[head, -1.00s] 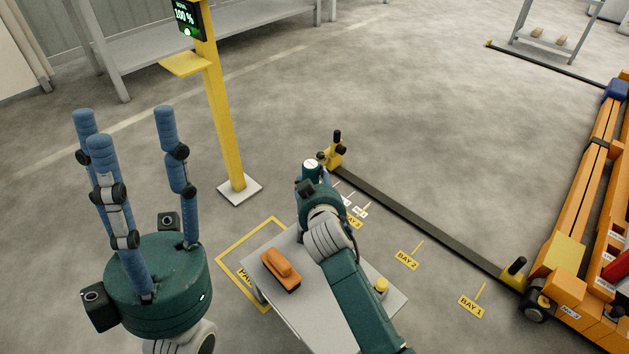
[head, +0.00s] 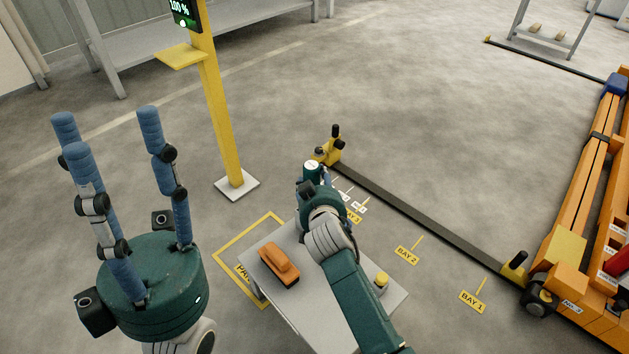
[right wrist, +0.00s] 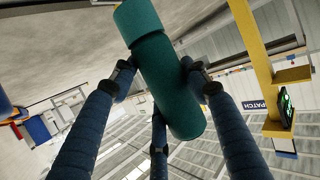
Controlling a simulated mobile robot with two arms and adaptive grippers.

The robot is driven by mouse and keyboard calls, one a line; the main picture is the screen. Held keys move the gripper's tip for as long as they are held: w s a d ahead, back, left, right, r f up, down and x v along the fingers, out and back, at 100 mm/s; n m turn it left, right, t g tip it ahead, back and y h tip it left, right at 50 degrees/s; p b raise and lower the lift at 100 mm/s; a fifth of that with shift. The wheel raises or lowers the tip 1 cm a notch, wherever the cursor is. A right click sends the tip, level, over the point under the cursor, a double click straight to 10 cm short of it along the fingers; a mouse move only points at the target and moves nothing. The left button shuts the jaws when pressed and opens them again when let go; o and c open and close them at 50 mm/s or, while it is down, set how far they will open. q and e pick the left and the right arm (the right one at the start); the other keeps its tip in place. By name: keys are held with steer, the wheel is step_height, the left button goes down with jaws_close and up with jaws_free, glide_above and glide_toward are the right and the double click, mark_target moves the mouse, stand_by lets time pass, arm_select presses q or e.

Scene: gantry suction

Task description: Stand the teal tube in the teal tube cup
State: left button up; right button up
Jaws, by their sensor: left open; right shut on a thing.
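The teal tube (right wrist: 165,85) fills the top middle of the right wrist view, tilted in the picture. My right gripper (right wrist: 158,92) is shut on it, with blue fingers around its sides. In the head view the tube's pale round end (head: 312,165) shows beyond my right wrist, and the fingers there are mostly hidden. My left gripper (head: 105,132) is open and empty at the left of the head view, fingers pointing up. I cannot make out the teal tube cup in either view.
A grey table (head: 262,248) below my right arm bears an orange block-like thing (head: 279,264) and a small yellow knob (head: 381,281). A yellow post (head: 222,120) stands behind. A dark floor rail (head: 430,215) and an orange gantry beam (head: 580,170) lie right. Open floor lies beyond.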

steer(key=shift+s+a+f+b, duration=0.15)
steer(key=shift+a+f+b, duration=0.2)
steer(key=shift+f, duration=0.25)
steer(key=shift+s+a+f+b, duration=0.1)
steer(key=shift+a+f+b, duration=0.15)
steer(key=shift+f+b, duration=0.3)
steer(key=o, duration=1.3)
steer(key=shift+f, duration=0.1)
steer(key=shift+o, duration=0.4)
steer(key=shift+f, duration=0.15)
steer(key=shift+d+v, duration=0.25)
steer(key=shift+v, duration=1.05)
steer(key=shift+d+v, duration=0.2)
steer(key=shift+v, duration=1.1)
steer(key=shift+d+v, duration=0.25)
steer(key=shift+v, duration=1.1)
